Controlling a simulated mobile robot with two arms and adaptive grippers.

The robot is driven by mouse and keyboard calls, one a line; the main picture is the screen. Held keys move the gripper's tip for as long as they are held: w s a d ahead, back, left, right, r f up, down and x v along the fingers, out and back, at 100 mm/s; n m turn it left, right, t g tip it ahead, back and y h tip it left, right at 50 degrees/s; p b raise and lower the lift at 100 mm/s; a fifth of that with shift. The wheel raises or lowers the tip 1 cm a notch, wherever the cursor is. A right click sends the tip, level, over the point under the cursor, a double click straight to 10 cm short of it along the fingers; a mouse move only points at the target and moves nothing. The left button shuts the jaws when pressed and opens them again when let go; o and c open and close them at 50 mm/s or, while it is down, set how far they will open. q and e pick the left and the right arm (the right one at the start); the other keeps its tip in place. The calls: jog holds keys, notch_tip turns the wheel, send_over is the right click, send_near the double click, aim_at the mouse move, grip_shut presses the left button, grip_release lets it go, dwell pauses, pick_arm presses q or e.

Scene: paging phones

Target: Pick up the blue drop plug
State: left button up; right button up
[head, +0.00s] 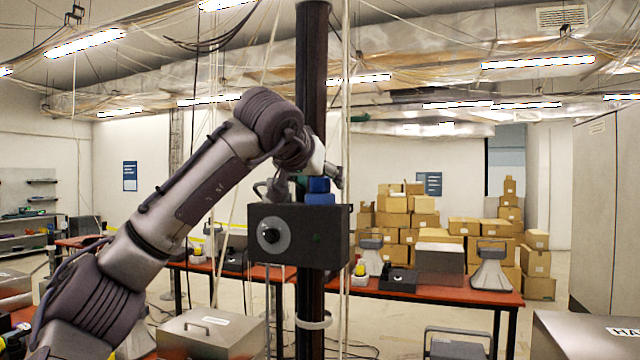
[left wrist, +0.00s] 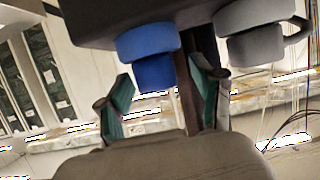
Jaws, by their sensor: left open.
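The blue drop plug (head: 319,191) sits on top of a dark grey box (head: 320,240) with a round dial. In the left wrist view the blue plug (left wrist: 153,72) shows as two stacked round steps against the dark box. My left gripper (left wrist: 160,98) is open, with one teal-padded finger on each side of the plug's narrower end. I cannot tell if a finger touches it. In the head view my left gripper (head: 318,178) is at the plug and partly hides it. My right gripper is not in view.
A grey plug-like piece with a loop (left wrist: 252,38) sits beside the blue plug on the same box. A dark upright post (head: 311,90) stands at the box. Red-topped tables (head: 440,292) with equipment and stacked cartons (head: 400,220) stand behind. Cables hang from the ceiling.

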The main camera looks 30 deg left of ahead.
pick_arm(q)
jog(key=shift+w+a+f, duration=0.1)
jog(key=shift+w, duration=0.15)
jog(key=shift+s, duration=0.15)
jog(key=shift+c, duration=2.1)
jog(key=c, duration=0.8)
jog(key=shift+c, duration=0.2)
